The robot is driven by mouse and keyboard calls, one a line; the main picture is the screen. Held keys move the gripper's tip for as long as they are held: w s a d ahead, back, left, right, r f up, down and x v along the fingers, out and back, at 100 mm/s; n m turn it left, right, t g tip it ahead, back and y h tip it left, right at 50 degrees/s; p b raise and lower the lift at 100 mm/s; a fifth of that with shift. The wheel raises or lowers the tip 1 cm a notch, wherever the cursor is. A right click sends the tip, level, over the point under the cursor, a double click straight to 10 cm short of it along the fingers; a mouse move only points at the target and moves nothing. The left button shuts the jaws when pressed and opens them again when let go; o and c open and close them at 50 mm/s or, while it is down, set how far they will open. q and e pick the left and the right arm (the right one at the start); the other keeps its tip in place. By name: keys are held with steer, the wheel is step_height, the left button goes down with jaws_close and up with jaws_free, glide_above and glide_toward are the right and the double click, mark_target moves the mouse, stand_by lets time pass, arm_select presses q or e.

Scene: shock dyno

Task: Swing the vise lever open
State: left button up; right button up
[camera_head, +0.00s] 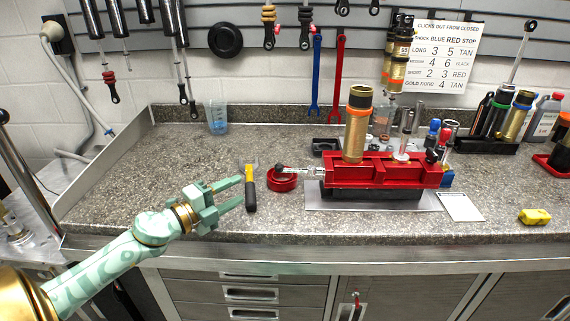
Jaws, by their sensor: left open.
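The red vise (375,172) sits on a grey plate on the workbench, with a gold cylinder (357,125) standing upright in it. A lever with a dark knob (280,168) is at the vise's left end, above a red ring-shaped dish (282,182); the exact angle of the lever is hard to tell. My left gripper (239,192) is open and empty, over the bench front to the left of the lever and apart from it. Its fingers point right, towards the yellow-and-black tool. My right gripper is not in view.
A yellow-and-black tool (250,190) lies between my left gripper and the red dish. A blue measuring cup (217,116) stands at the back left. The bench left of the tool is mostly clear.

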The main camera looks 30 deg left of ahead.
mark_target(276, 169)
arm_select(q)
steer(key=x, duration=0.3)
steer(key=shift+w+r, duration=0.15)
steer(key=shift+w, duration=0.05)
steer(key=x, duration=1.1)
steer(key=shift+a, duration=0.1)
steer(key=shift+w+b, duration=0.3)
steer(key=shift+w, duration=0.1)
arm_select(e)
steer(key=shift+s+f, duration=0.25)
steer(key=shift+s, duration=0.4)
arm_select(q)
jaws_close()
